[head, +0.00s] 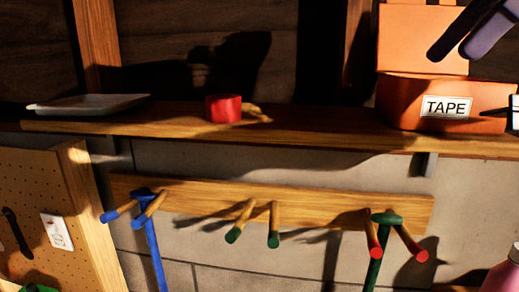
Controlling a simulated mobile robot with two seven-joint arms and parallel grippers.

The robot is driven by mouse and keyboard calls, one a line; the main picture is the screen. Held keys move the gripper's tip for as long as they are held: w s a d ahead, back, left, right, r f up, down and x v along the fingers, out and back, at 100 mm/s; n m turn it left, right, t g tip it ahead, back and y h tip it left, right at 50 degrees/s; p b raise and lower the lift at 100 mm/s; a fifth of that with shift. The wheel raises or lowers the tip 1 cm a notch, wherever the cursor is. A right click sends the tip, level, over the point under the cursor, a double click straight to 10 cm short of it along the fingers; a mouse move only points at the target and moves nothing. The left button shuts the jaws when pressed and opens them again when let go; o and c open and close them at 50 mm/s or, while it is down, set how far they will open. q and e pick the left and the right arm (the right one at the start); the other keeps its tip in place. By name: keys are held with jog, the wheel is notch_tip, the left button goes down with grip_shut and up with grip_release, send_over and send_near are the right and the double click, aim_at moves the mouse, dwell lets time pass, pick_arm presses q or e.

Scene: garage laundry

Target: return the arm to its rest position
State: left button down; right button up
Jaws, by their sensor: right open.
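My right gripper (452,55) shows at the top right, with its dark fingers apart and nothing between them. It appears in front of the open orange lid of a box labelled TAPE (395,105). How far it is from the box is hard to tell. The rest of the right arm is mostly out of the picture. My left gripper is not in view.
A wooden shelf (320,131) holds the box, a red cup-like object (223,108) and a pale tray (88,104). Below, a peg rail (300,200) carries blue (153,250) and green (374,265) long-handled items. A pegboard (35,185) stands left; a pink bottle (502,277) lower right.

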jog(key=a+r+m+t+y, duration=0.25)
jog(key=a+y, duration=0.35)
jog(key=a, duration=0.3)
jog(key=a+r+m+t+y, duration=0.1)
jog(key=a+r+m+y, duration=0.2)
jog(key=a+y, duration=0.45)
jog(key=w+d+f+m+t+h, duration=0.1)
jog(key=w+d+m+t+h, duration=0.15)
jog(key=m+t+h, duration=0.6)
jog(key=w+d+f+m+t+h, duration=0.15)
jog(key=d+m+t, duration=0.35)
jog(key=m, duration=0.9)
jog(key=s+d+f+m+g+h, duration=0.1)
jog(key=d+f+m+g+h, duration=0.15)
jog(key=f+m+h, duration=0.45)
jog(key=s+d+f+m+g+h, duration=0.1)
jog(key=d+f+m+h, duration=0.25)
jog(key=f+m, duration=0.4)
jog(key=s+f+m+g, duration=0.4)
jog(key=s+f+g, duration=0.8)
jog(key=s+f, duration=0.6)
jog(key=s, duration=0.5)
jog(key=shift+d+f, duration=0.3)
jog(key=shift+f, duration=0.1)
